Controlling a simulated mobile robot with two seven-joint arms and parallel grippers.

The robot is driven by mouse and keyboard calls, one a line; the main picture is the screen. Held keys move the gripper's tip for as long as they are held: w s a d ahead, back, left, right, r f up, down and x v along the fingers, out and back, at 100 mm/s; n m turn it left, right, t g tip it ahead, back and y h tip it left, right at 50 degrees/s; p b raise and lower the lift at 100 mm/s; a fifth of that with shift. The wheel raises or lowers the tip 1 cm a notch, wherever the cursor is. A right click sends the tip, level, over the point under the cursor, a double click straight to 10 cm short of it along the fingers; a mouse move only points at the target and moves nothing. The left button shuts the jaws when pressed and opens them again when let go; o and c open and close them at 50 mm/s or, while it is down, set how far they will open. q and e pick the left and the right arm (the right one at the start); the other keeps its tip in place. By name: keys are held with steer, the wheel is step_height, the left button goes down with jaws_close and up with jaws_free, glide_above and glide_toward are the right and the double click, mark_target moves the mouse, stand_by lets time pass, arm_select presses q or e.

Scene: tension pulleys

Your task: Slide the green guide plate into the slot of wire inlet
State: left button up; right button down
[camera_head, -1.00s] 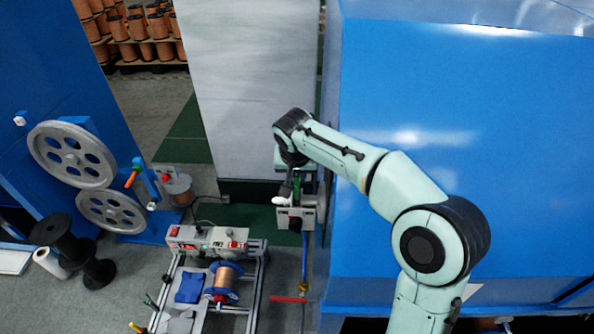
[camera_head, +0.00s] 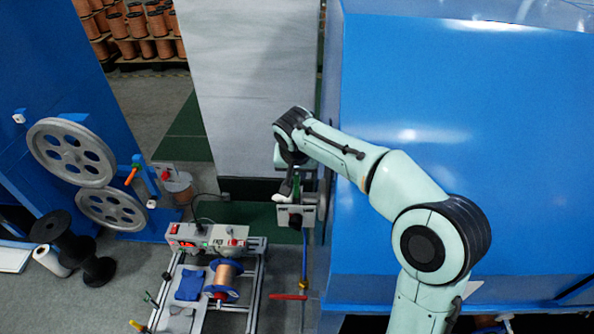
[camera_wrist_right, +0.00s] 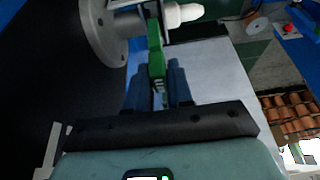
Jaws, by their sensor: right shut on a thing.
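My right gripper (camera_wrist_right: 158,88) is shut on the green guide plate (camera_wrist_right: 155,52), which stands upright between its two dark fingers in the right wrist view. The plate's far end is at a grey metal bracket with a white knob, which looks like the wire inlet (camera_wrist_right: 125,18). I cannot tell whether the plate is inside the slot. In the head view the plate (camera_head: 296,186) shows as a thin green strip just above the grey inlet box (camera_head: 296,215), below my wrist. The fingertips are mostly hidden there. My left gripper is not in view.
A large blue machine (camera_head: 470,90) stands close on the right of the inlet. A grey panel (camera_head: 240,80) stands behind it. A frame with a control box (camera_head: 205,237) and copper spool (camera_head: 225,276) is at lower left. Two grey pulleys (camera_head: 72,152) are further left.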

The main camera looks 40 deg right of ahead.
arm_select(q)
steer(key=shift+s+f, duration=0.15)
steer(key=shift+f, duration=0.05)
arm_select(e)
steer(key=shift+f, duration=0.2)
stand_by(0.5)
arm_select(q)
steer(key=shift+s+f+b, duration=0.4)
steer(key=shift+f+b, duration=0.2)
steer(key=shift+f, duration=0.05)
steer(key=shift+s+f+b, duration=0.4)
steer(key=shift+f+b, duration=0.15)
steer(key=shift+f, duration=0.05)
arm_select(e)
steer(key=shift+f, duration=1.55)
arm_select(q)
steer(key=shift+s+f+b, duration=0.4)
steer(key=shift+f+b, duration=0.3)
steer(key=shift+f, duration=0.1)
arm_select(e)
steer(key=shift+a+f, duration=0.1)
steer(key=shift+f, duration=0.95)
steer(key=c, duration=0.9)
jaws_free()
